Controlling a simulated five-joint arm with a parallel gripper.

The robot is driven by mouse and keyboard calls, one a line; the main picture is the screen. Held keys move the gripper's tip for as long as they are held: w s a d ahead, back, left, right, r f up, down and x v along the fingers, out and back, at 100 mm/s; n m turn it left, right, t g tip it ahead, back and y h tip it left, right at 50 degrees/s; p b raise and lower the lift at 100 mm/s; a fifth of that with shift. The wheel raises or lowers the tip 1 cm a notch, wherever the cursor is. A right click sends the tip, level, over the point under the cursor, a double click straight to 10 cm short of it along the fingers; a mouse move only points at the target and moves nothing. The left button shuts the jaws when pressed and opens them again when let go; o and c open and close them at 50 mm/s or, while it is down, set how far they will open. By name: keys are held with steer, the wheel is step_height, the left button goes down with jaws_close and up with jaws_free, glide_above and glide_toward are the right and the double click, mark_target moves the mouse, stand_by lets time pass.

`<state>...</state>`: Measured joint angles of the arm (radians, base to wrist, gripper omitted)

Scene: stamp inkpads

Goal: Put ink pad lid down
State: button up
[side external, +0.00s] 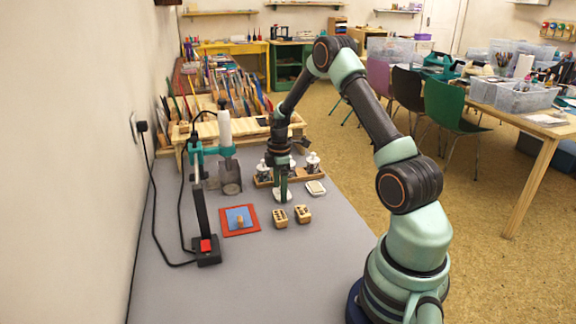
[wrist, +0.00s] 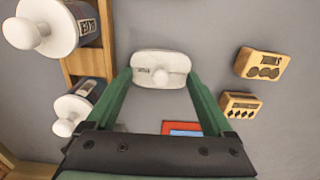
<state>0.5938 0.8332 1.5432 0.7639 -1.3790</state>
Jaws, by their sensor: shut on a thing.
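The lid lies between the two green fingertips in the wrist view. In the side external view my gripper (side external: 282,198) points straight down and the lid (side external: 280,219) shows at its tips, low over the grey table. I cannot tell whether it touches the table. A pale, flat square pad (side external: 316,188) lies on the table to the right of my gripper.
Two wooden stamps (side external: 280,219) (side external: 303,214) stand close in front. A red mat with a blue sheet (side external: 226,230) lies left. White-capped bottles (wrist: 75,110) stand in a wooden rack (wrist: 105,35) behind. The table's front area (side external: 245,285) is clear.

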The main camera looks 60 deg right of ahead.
steer(key=o, duration=1)
steer(key=shift+f, duration=0.1)
steer(key=shift+o, duration=0.2)
steer(key=a+r+m+t, duration=0.1)
steer(key=a+r, duration=0.2)
steer(key=r, duration=0.6)
steer(key=a+r+m, duration=0.1)
steer(key=a+r, duration=0.2)
steer(key=r, duration=0.6)
steer(key=s+a+r+m+t, duration=0.2)
steer(key=s+a, duration=0.3)
steer(key=a, duration=0.5)
steer(key=s+a+r+m+t, duration=0.2)
steer(key=s+a+r+m, duration=0.2)
steer(key=a, duration=0.6)
steer(key=shift+s+a+r+m+t, duration=0.3)
steer(key=shift+s+m, duration=0.2)
steer(key=shift+s, duration=0.4)
steer(key=shift+r, duration=0.1)
